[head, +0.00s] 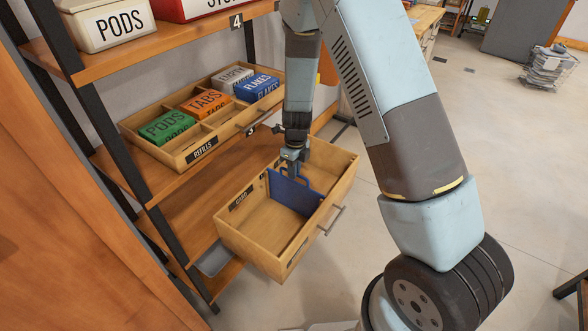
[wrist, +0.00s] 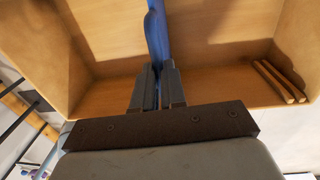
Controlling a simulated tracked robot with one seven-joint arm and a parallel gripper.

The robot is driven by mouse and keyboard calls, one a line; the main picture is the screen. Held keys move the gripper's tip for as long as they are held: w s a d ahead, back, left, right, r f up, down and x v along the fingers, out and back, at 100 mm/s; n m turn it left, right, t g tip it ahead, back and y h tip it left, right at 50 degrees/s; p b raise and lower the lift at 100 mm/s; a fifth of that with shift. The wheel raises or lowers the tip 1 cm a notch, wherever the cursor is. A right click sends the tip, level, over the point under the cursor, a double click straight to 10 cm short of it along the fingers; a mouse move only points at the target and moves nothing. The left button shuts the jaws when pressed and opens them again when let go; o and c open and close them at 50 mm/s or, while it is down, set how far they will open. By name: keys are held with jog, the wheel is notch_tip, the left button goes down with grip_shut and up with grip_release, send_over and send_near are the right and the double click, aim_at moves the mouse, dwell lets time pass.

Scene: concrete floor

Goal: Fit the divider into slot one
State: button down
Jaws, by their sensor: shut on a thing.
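The blue divider (head: 290,194) is a flat panel with a handle opening near its top. It stands roughly upright inside the pulled-out wooden drawer (head: 250,254), across its width. My gripper (head: 292,170) is shut on the divider's top edge from above. In the wrist view my gripper's two fingers (wrist: 158,88) close on the thin blue divider (wrist: 156,35), which runs away from them over the drawer floor. A pair of wooden strips (wrist: 279,80) with a gap lies on the drawer's side at right. I cannot tell whether the divider's lower edge sits in a slot.
Above the drawer, a shelf holds a wooden tray (head: 184,158) with PODS, TABS and FLAKES boxes. Dark shelf posts (head: 131,172) stand at left. The drawer's metal handle (head: 334,220) faces right. Concrete floor (head: 345,285) is clear in front.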

jog(key=c, duration=1.1)
grip_release()
notch_tip(320, 180, up, 14)
jog(key=shift+w+d+f, duration=0.15)
jog(key=shift+w+d, duration=0.15)
jog(key=shift+w, duration=0.1)
jog(key=s+d+r+n+t+y, duration=0.1)
jog(key=s+d+r+n, duration=0.25)
jog(key=r, duration=0.35)
jog(key=s+d+r+n+t, duration=0.1)
jog(key=s+d+r+n, duration=0.2)
jog(key=r+n, duration=0.25)
jog(key=s+d+r+n+t+y, duration=0.1)
jog(key=s+d+r+n, duration=0.25)
jog(key=r, duration=0.35)
jog(key=s+d+r+n+t+h, duration=0.1)
jog(key=s+d+r+n, duration=0.3)
jog(key=s+n, duration=0.2)
jog(key=s+d+r+n+t+h, duration=0.1)
jog(key=s+d+r+n+t, duration=0.1)
jog(key=s+d+r+n, duration=0.2)
jog(key=s+r+n, duration=0.1)
jog(key=s+n, duration=0.2)
jog(key=s, duration=0.3)
jog(key=shift+s+d, duration=0.15)
jog(key=shift+s, duration=0.15)
